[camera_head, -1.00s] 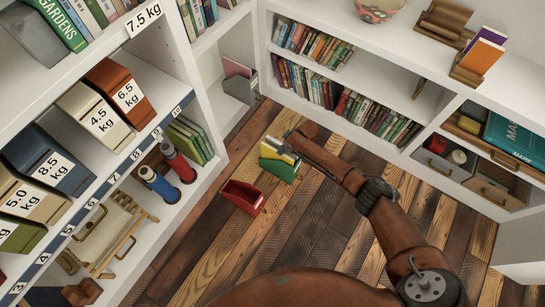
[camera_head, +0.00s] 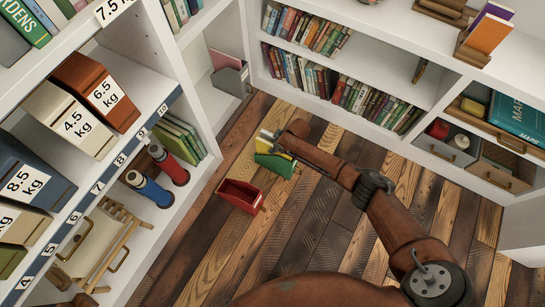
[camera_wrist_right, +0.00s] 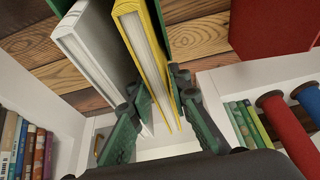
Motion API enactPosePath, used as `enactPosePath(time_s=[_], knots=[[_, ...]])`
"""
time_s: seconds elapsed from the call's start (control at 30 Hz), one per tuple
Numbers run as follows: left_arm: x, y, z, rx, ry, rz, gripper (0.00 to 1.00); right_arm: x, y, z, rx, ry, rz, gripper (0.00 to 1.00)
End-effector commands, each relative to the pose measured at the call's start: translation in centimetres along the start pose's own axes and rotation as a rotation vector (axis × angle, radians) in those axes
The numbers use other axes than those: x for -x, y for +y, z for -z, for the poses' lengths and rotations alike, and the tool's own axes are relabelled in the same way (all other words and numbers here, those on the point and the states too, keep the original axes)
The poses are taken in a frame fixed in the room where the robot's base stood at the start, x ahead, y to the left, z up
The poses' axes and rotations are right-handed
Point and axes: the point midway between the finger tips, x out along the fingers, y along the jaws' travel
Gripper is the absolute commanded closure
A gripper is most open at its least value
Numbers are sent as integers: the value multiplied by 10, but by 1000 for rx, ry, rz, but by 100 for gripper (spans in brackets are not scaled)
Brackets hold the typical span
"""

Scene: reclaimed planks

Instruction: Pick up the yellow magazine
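The yellow magazine (camera_head: 266,136) stands in a green holder (camera_head: 276,164) on the plank floor. In the right wrist view, the yellow magazine (camera_wrist_right: 148,42) runs down between the two green fingers. A white magazine (camera_wrist_right: 90,55) stands beside it on the left. My right gripper (camera_head: 283,142) is at the holder, largely hidden by its own arm in the head view. In the right wrist view my right gripper (camera_wrist_right: 158,80) has its fingers apart on either side of the yellow magazine, with what looks like a narrow gap. My left gripper is not in view.
An empty-looking red holder (camera_head: 240,195) stands on the floor just left of the green one. A white shelf unit with weights and a blue cylinder (camera_head: 150,189) borders the left. A low bookcase (camera_head: 375,75) stands behind. The floor in front is clear.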

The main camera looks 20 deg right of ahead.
Motion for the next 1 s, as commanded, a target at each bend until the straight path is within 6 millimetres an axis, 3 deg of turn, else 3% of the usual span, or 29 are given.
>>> enactPosePath(time_s=[1.0], knots=[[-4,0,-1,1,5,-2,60,-5,0,-1,1,1,0,83]])
